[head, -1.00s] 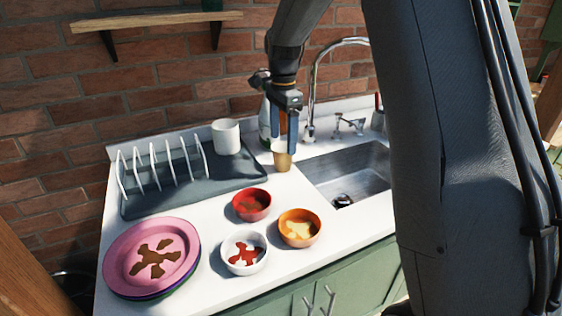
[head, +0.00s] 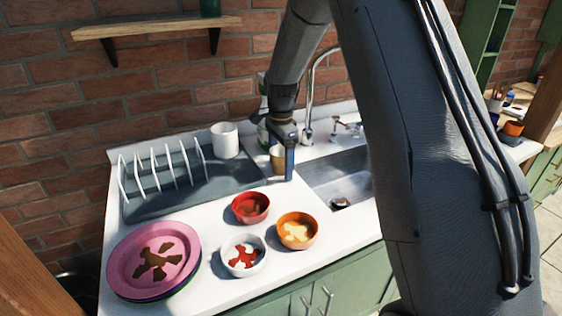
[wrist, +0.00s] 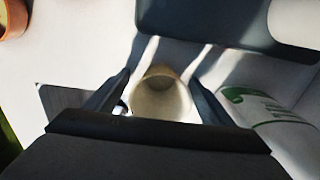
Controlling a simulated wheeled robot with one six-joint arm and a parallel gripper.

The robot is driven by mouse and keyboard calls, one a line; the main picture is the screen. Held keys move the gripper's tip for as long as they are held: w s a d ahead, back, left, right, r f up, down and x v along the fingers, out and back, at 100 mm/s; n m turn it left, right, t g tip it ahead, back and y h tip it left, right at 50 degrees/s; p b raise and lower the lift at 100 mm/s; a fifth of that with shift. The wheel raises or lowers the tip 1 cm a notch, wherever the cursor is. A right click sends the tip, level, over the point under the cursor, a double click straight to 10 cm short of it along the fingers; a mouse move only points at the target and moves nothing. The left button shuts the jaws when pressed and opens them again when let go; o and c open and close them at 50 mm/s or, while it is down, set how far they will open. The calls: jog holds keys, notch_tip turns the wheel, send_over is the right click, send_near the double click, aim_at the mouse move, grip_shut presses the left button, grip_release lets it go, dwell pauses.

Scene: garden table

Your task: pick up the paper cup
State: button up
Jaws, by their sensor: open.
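The paper cup (head: 277,158) is tan and stands upright on the white counter, beside the sink and the drying mat. In the wrist view the cup (wrist: 160,97) shows its open rim, between the two dark fingers. My gripper (head: 283,167) is open and lowered around the cup in the head view; one finger hides part of the cup's right side. In the wrist view my gripper (wrist: 160,92) has a finger on each side of the cup. I cannot tell whether either finger touches it.
A bottle with a green-and-white label (wrist: 262,105) stands close by the cup. The steel sink (head: 335,180) and tap (head: 310,95) are to the right. A white mug (head: 225,140) stands on the grey drying mat (head: 165,203). Red (head: 250,207), orange (head: 297,229) and white (head: 243,256) bowls and pink plates (head: 122,268) are in front.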

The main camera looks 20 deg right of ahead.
jog(key=shift+c, duration=0.2)
jog(key=c, duration=1.1)
jog(key=shift+o, duration=0.2)
jog(key=shift+r, duration=0.1)
